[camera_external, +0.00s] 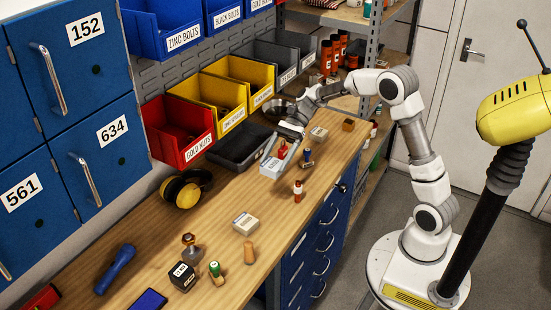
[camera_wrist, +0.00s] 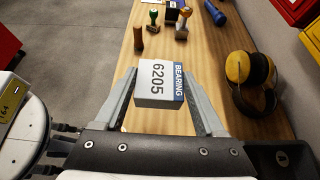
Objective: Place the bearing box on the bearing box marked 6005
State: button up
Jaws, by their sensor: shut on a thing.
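My gripper (camera_wrist: 160,98) is shut on a white and blue bearing box (camera_wrist: 158,80). Its face reads "BEARING 6205" in the wrist view. In the external view, my gripper (camera_external: 279,149) holds this box (camera_external: 271,168) over the right part of the workbench, near the grey bins. A second pale box (camera_external: 245,223) lies on the middle of the bench, apart from my gripper. A third pale box (camera_external: 318,132) lies farther back on the bench. The markings on these two boxes are too small to read, so I cannot tell which is 6005.
The wooden bench (camera_external: 215,228) carries a small red-labelled bottle (camera_external: 298,191), several stamps, a blue flashlight (camera_external: 115,269) and yellow earmuffs (camera_external: 184,188). A dark open bin (camera_external: 238,146) and a red bin (camera_external: 181,132) line the back. Bare wood surrounds the middle box.

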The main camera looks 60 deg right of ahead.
jog(key=b, duration=0.1)
send_over(248, 218)
notch_tip(248, 218, down, 7)
jog(key=shift+r, duration=0.15)
jog(key=shift+f+b, duration=0.5)
jog(key=shift+f, duration=1.5)
jog(key=shift+f, duration=0.1)
jog(key=o, duration=1.5)
jog(key=shift+c, duration=0.2)
